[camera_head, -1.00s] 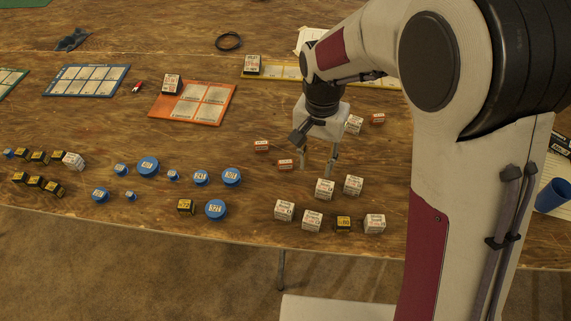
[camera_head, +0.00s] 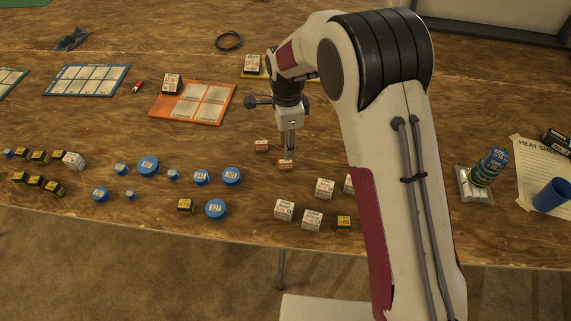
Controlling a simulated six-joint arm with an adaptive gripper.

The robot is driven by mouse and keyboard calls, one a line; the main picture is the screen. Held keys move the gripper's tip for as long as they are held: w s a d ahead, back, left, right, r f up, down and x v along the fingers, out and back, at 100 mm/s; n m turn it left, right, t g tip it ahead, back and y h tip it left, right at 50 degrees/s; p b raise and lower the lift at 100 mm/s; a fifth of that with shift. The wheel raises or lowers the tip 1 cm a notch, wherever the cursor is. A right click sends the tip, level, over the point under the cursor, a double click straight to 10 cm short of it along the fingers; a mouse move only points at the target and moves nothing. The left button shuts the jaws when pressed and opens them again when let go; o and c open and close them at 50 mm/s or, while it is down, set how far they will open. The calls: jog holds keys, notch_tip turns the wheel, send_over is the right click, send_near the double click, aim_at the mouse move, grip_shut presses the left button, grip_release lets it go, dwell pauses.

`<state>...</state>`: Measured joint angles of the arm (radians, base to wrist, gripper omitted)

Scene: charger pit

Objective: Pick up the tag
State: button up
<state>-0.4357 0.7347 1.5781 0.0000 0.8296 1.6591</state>
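A small orange-red tag (camera_head: 286,165) with a white label lies on the wooden table near the middle. A second similar orange-red tag (camera_head: 262,146) lies just behind it to the left. I cannot tell which of these is the task's tag. My gripper (camera_head: 289,153) points down, with its fingertips right at the nearer tag. The fingers are seen nearly edge-on, one in front of the other, so their gap is hidden. I cannot tell whether they touch the tag.
Blue round pieces (camera_head: 215,209) lie to the left and white cubes (camera_head: 285,210) lie in front. An orange card (camera_head: 226,101) with a dark block (camera_head: 171,84) is at back left. My arm covers part of the right side.

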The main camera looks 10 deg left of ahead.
aim_at(286, 165)
jog(key=shift+m, duration=0.8)
jog(key=shift+f, duration=0.1)
jog(key=shift+f, duration=1.2)
jog(key=shift+s+a+f, duration=0.15)
jog(key=shift+f, duration=2.45)
grip_shut()
